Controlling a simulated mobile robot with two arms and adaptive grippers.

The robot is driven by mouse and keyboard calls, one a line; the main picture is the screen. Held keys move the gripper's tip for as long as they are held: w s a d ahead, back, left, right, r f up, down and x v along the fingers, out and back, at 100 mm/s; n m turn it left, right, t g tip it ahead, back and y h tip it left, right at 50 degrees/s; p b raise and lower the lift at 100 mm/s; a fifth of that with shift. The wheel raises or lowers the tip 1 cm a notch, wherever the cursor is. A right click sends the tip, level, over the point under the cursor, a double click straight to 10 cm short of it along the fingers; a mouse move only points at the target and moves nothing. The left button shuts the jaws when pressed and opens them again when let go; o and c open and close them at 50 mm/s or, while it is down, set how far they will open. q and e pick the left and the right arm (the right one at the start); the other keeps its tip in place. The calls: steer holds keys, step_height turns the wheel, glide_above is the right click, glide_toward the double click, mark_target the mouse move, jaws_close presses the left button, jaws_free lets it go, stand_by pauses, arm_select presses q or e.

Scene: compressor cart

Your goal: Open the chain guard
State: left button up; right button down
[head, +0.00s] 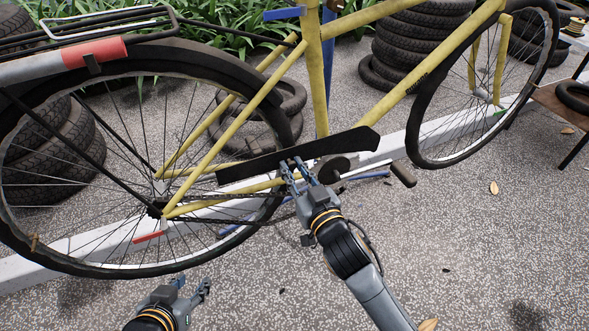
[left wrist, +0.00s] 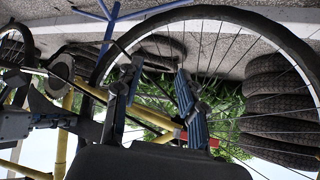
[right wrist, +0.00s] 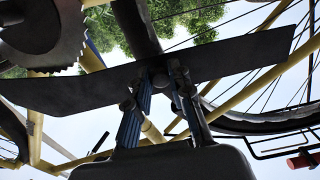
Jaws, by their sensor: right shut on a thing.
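The chain guard (head: 335,145) is a long dark plate, tilted up toward the right, in front of the yellow bicycle frame. It stands above the chain (head: 235,221), which is exposed below it. My right gripper (head: 295,168) is shut on the guard's lower edge near its middle. In the right wrist view the guard (right wrist: 235,55) crosses the picture, with the right gripper's fingers (right wrist: 166,75) on its edge. My left gripper (head: 192,288) is low in front of the rear wheel, apart from the guard. Its fingers (left wrist: 155,85) are spread and empty in the left wrist view.
The rear wheel (head: 60,262) fills the left, and the front wheel (head: 420,145) stands at upper right. A pedal (head: 403,174) juts out right of the guard. A toothed chainring (right wrist: 45,40) shows in the right wrist view. Tyre stacks (head: 422,40) stand behind. The front ground is clear.

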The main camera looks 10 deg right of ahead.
steer(key=shift+r+p, duration=0.2)
steer(key=shift+p, duration=0.15)
steer(key=p, duration=0.2)
steer(key=g+p, duration=0.1)
steer(key=p, duration=0.2)
steer(key=shift+s+d+r, duration=0.1)
steer(key=shift+s+r, duration=0.1)
steer(key=shift+r, duration=0.2)
steer(key=g+p, duration=0.1)
steer(key=p, duration=0.2)
steer(key=shift+s+h+p, duration=0.1)
steer(key=shift+h+p, duration=0.2)
steer(key=shift+h, duration=0.1)
steer(key=shift+s+r+g+p, duration=0.1)
steer(key=shift+g+p, duration=0.3)
steer(key=shift+p, duration=0.7)
arm_select(q)
steer(key=s+a+f+g, duration=0.1)
steer(key=s+f+g, duration=0.1)
steer(key=s+f, duration=0.3)
steer(key=s+a+f+g+y, duration=0.1)
steer(key=s+f+g, duration=0.2)
steer(key=f, duration=0.9)
steer(key=s+a+f+g, duration=0.1)
steer(key=s+f+g, duration=0.1)
steer(key=s+f, duration=0.5)
step_height(320, 180, down, 3)
steer(key=shift+a+r, duration=0.2)
steer(key=shift+a, duration=0.15)
